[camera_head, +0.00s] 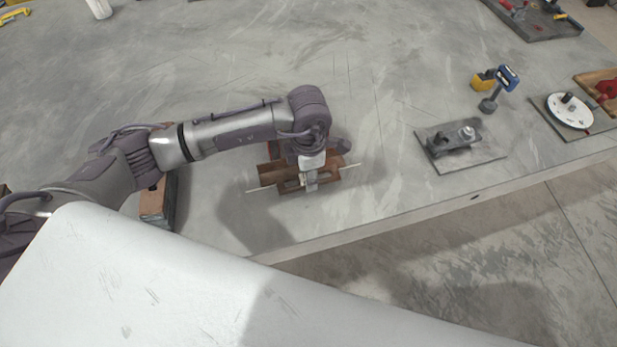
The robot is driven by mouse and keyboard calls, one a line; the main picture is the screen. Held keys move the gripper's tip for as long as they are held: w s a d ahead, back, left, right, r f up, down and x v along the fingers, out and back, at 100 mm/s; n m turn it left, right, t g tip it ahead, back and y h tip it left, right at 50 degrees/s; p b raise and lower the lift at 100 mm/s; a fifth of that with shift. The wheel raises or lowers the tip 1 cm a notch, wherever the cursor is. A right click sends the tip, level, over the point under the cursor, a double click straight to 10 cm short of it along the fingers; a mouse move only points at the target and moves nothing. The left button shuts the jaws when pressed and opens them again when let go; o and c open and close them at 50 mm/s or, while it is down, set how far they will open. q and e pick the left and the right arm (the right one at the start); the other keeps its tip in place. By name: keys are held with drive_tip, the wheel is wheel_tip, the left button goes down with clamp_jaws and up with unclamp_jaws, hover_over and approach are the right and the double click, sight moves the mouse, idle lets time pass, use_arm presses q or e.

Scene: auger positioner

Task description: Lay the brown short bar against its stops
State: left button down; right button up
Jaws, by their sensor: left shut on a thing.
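A brown wooden fixture (268,172) sits on the grey concrete bench near its front edge. A thin pale rod (260,188) shows at both sides of it, running slightly up to the right. My left gripper (311,184) points down at the front middle of the fixture. It is shut on a small brown piece that looks like the brown short bar; the fingers and wrist hide most of it. I cannot tell whether the bar touches its stops. My right gripper is not in view.
A dark plate with a metal clamp (462,141) lies to the right. A blue and yellow tool (506,78) and a board with a white disc (569,111) are further right. A brown block (153,205) stands left, below my arm. Bench between fixture and plate is clear.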

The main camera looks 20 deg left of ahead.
use_arm(q)
wheel_tip(320, 180, down, 2)
drive_tip(key=shift+f, duration=0.45)
drive_tip(key=c, duration=0.7)
unclamp_jaws()
drive_tip(key=shift+o, duration=0.2)
drive_tip(key=shift+r+p, duration=0.3)
drive_tip(key=shift+p, duration=0.05)
drive_tip(key=shift+r+b, duration=0.3)
wheel_tip(320, 180, up, 11)
drive_tip(key=b, duration=0.2)
